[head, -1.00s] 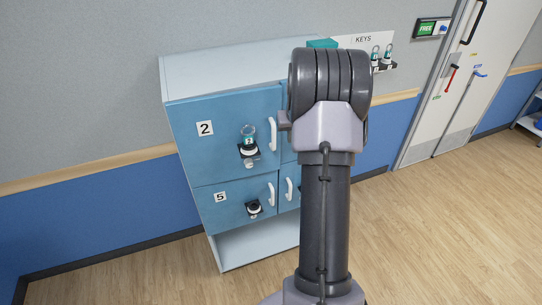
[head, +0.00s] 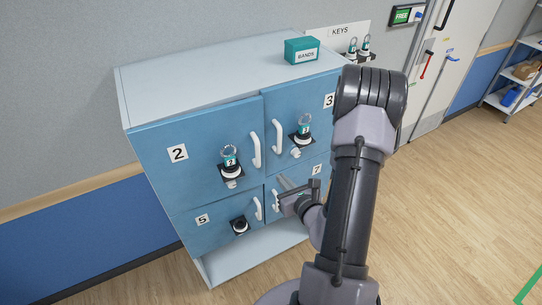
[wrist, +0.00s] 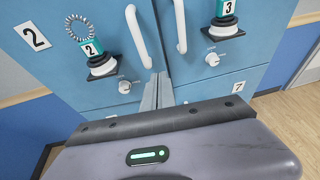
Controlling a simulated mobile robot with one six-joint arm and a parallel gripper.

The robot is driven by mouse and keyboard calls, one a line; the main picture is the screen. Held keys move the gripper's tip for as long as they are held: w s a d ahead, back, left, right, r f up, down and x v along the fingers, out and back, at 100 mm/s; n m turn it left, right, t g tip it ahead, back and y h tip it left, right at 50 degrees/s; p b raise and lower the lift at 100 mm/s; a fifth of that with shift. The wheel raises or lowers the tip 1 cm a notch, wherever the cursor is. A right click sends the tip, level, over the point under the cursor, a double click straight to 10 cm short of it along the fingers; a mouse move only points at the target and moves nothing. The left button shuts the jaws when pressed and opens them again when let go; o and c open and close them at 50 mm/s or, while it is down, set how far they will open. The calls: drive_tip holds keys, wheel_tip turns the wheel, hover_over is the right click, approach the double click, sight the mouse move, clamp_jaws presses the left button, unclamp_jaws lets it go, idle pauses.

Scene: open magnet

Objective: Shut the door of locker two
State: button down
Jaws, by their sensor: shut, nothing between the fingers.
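The blue door of locker two (head: 195,165), marked 2, is at the upper left of the cabinet. Its right edge stands slightly out from the door of locker three, so it looks barely ajar. It has a white upright handle (head: 256,150), also in the wrist view (wrist: 137,36). A key with a teal 2 tag and a coil ring (head: 230,157) is in its lock. My gripper (head: 285,183) is shut and empty, low in front of the seam between the doors. In the wrist view its fingertips (wrist: 159,78) are below and between the two handles; contact is unclear.
Locker three (head: 318,125) has its own handle and tagged key. Lockers five (head: 212,222) and seven (head: 318,184) are below. A teal BANDS box (head: 302,51) sits on the cabinet top. A KEYS board (head: 341,33) hangs behind. Shelving (head: 515,85) stands far right; floor is open at right.

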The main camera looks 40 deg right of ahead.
drive_tip(key=w+f+b, duration=0.1)
drive_tip(key=f+b, duration=0.1)
drive_tip(key=b, duration=1)
approach(262, 151)
drive_tip(key=a+f+x, duration=0.1)
drive_tip(key=f+x, duration=0.1)
drive_tip(key=x, duration=0.5)
drive_tip(key=shift+s+d+r, duration=0.15)
drive_tip(key=shift+d, duration=0.1)
drive_tip(key=shift+w+d+r+n+t+y+p, duration=0.1)
drive_tip(key=shift+w+d+n+t+y+p, duration=0.1)
drive_tip(key=shift+w, duration=0.4)
drive_tip(key=shift+w+d+n+t+y+p, duration=0.1)
drive_tip(key=shift+w+d+n+y+p, duration=0.15)
drive_tip(key=shift+w, duration=0.3)
drive_tip(key=shift+w+d+r+y, duration=0.1)
drive_tip(key=shift+w+y, duration=0.15)
drive_tip(key=shift+r, duration=0.15)
